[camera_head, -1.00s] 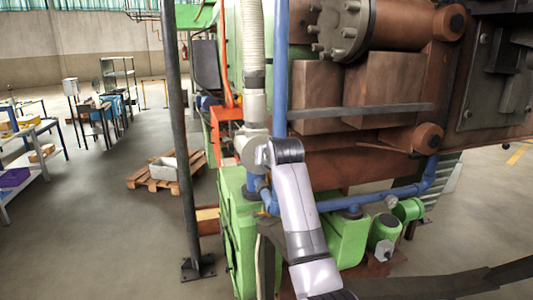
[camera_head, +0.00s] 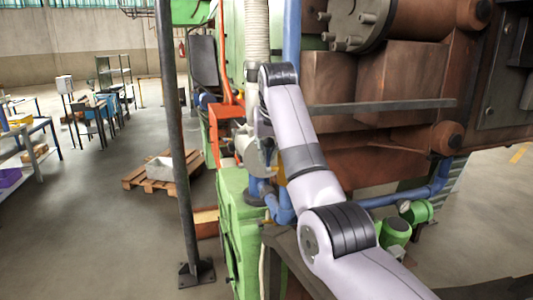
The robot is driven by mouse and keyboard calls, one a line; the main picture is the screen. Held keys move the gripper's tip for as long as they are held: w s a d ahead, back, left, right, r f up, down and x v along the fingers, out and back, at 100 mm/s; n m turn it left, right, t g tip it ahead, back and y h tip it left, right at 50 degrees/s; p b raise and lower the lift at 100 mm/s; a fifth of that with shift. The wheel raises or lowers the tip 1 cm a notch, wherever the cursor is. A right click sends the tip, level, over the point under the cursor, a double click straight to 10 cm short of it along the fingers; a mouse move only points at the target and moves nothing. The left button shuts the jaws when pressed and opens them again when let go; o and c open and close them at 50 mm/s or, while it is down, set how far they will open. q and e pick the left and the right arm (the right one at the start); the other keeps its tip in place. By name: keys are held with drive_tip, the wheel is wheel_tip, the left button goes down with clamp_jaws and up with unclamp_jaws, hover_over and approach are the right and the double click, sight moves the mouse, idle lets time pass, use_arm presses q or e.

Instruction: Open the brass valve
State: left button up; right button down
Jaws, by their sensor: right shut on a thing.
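A small yellow-brass patch, which I take to be part of the brass valve (camera_head: 279,174), shows at the blue pipe (camera_head: 283,207) beside the green machine base. Most of the valve is hidden behind my right arm and wrist. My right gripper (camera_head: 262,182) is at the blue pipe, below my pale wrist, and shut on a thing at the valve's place. Its fingers are small and largely covered, so the exact hold on the valve cannot be made out. My left gripper is not in view.
A dark upright post (camera_head: 176,140) stands left of the machine. A wooden pallet (camera_head: 140,183) with a pale box (camera_head: 160,167) lies on the floor behind it. Brown machine blocks (camera_head: 400,85) and a grey bar (camera_head: 385,105) stand close right of my arm.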

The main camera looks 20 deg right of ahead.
drive_tip(key=shift+r, duration=0.4)
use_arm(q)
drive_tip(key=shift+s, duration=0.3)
